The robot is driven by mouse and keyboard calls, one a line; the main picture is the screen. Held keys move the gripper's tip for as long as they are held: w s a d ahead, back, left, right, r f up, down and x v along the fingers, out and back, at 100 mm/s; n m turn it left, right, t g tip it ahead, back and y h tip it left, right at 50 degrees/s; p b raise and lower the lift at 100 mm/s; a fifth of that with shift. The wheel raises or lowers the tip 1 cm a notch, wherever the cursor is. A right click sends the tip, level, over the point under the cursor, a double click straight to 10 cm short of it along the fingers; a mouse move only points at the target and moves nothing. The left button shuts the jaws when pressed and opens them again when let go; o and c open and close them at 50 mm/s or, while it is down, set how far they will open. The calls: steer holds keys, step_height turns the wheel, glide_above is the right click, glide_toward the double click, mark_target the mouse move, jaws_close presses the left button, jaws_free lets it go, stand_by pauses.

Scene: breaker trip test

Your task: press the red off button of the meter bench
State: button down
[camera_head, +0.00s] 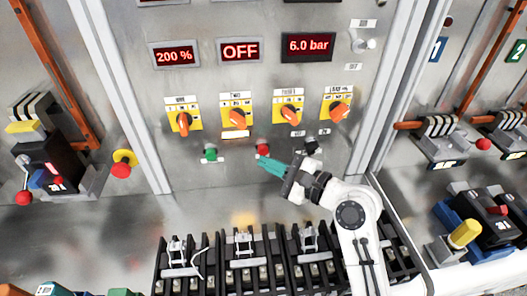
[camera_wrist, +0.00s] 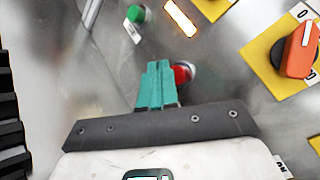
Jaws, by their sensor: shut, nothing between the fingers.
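The red button (camera_head: 263,149) is on the grey metal panel, right of a green button (camera_head: 210,153) and below the yellow rotary switches. My gripper (camera_head: 264,165) is shut and empty, its teal fingers pointing at the panel just below the red button. In the wrist view the red button (camera_wrist: 182,73) shows just right of the shut fingertips (camera_wrist: 155,66), partly hidden by them. The green button (camera_wrist: 136,13) is farther up and left there. I cannot tell whether the fingers touch the red button. The display (camera_head: 240,50) above reads OFF.
Several orange knobs on yellow plates (camera_head: 235,118) sit above the buttons. A black knob (camera_head: 311,146) is right of the red button. A red mushroom button on yellow (camera_head: 122,163) is at left.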

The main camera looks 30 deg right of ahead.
steer(key=shift+w+r, duration=0.1)
stand_by(0.7)
steer(key=shift+w+d, duration=0.15)
steer(key=shift+w, duration=0.15)
steer(key=shift+w+d+p, duration=0.15)
steer(key=shift+w+p, duration=0.25)
steer(key=shift+w, duration=0.05)
stand_by(0.8)
steer(key=shift+s, duration=0.1)
stand_by(0.3)
steer(key=shift+s+a+p, duration=0.3)
steer(key=shift+s+p, duration=0.25)
steer(key=shift+s, duration=0.25)
steer(key=shift+s+a+p, duration=0.25)
steer(key=shift+s+p, duration=0.1)
steer(key=shift+s, duration=0.45)
steer(key=shift+s+a+p, duration=0.3)
steer(key=shift+s+p, duration=0.05)
steer(key=shift+s, duration=0.4)
steer(key=shift+s+a+p, duration=0.25)
steer(key=shift+s+p, duration=0.1)
steer(key=shift+s, duration=0.45)
